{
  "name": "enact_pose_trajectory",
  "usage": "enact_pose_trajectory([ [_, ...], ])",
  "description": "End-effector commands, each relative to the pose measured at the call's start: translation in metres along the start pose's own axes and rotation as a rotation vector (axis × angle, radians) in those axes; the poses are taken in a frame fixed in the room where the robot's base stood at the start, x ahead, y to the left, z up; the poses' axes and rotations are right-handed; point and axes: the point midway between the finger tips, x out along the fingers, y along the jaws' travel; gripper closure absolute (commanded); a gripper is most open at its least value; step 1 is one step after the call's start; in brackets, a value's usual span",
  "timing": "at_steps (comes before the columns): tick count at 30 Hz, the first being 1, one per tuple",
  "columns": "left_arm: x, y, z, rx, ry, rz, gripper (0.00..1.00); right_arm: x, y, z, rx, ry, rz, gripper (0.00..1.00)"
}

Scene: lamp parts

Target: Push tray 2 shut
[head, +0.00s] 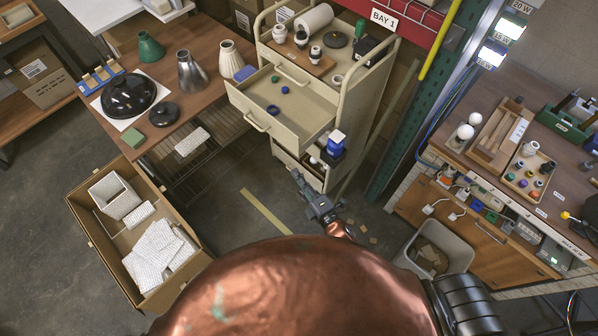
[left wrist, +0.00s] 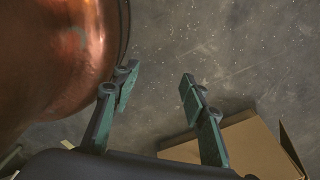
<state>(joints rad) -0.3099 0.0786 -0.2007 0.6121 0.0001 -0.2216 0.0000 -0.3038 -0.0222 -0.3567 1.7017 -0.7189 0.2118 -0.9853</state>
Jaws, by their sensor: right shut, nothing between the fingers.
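A beige cart (head: 333,82) stands at the centre back. Its upper tray (head: 300,118) is pulled out toward the lower left and holds a few small blue and dark green parts. A lower tray (head: 300,168) also stands out a little beneath it, with a blue-and-white bottle (head: 335,143) at its right side. I cannot read a number on either tray. My right gripper (head: 297,177) is shut and empty, just in front of the lower tray; I cannot tell whether it touches. My left gripper (left wrist: 158,78) is open and empty over the floor in the left wrist view.
A cardboard box (head: 88,222) with white packing stands on the floor at left. A grey bin (head: 452,247) stands at right, below a workbench (head: 480,190). A brown table (head: 210,112) with lamp parts is left of the cart. A strip of floor before the cart is clear.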

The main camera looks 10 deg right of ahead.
Motion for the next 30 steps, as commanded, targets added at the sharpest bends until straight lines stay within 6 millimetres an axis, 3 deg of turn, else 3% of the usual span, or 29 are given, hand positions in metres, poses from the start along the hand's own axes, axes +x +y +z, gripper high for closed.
enact_pose_trajectory([
  [11, 0.002, -0.003, -0.025, 0.005, 0.033, -0.002, 0.6, 0.079, 0.001, 0.0, 0.003, 0.001, 0.002, 1.0],
  [19, -0.003, -0.005, -0.018, 0.004, 0.023, -0.005, 0.6, 0.086, -0.001, 0.033, 0.002, 0.0, -0.002, 1.0],
  [30, -0.003, -0.004, -0.012, 0.003, 0.016, -0.004, 0.6, 0.087, -0.001, 0.04, 0.004, -0.001, -0.002, 1.0],
])
